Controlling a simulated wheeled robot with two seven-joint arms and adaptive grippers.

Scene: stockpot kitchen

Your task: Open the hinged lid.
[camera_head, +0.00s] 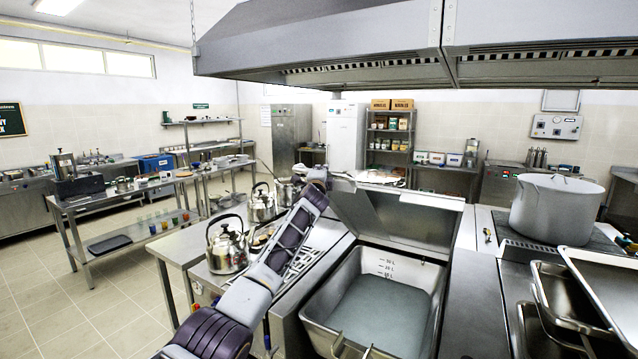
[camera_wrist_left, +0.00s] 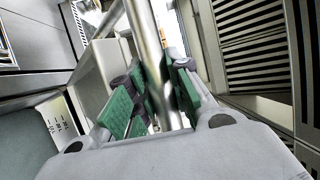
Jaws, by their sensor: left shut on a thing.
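The hinged lid (camera_head: 400,218) is a grey metal panel standing steeply raised at the back of a rectangular pan (camera_head: 432,318). The pan is open and shows greenish-grey liquid with level marks on its back wall. My left gripper (camera_wrist_left: 155,108) is shut on a round metal bar (camera_wrist_left: 147,45), which appears to be the lid's handle, between its green finger pads. In the head view my left arm reaches to the lid's upper left corner, and its fingers are mostly hidden there. My right gripper does not show.
Kettles (camera_head: 228,246) stand on the counter left of my arm. A large lidded stockpot (camera_head: 556,208) stands right of the pan. Metal trays (camera_head: 560,300) are at the right front. A wide hood (camera_head: 330,45) hangs above.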

